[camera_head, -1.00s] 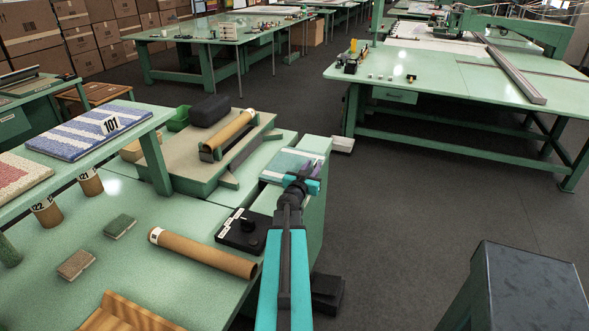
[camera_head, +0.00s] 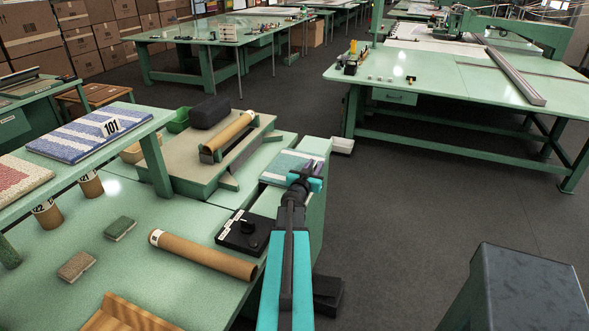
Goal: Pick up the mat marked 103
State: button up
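No mat with a readable 103 is in view. A small striped mat (camera_head: 283,165) lies at the right end of the green bench, just beyond my gripper (camera_head: 305,182). Any number on it is hidden or too small to read. My gripper is over or at the near edge of this mat; I cannot tell whether it touches. Its fingers are small and partly hidden by the wrist, so I cannot tell whether they are open. A blue-and-white striped mat marked 101 (camera_head: 80,138) lies on the raised shelf at left.
A black control box (camera_head: 240,234) and a cardboard tube (camera_head: 205,257) lie left of my arm. A beige stand (camera_head: 190,165) holds another tube beside the striped mat. A red mat (camera_head: 18,180) is on the shelf. Open floor (camera_head: 430,230) lies to the right.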

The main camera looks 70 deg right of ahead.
jog(key=shift+w+d+f+p, duration=0.1)
jog(key=shift+d+p, duration=0.2)
jog(key=shift+d, duration=1.85)
grip_shut()
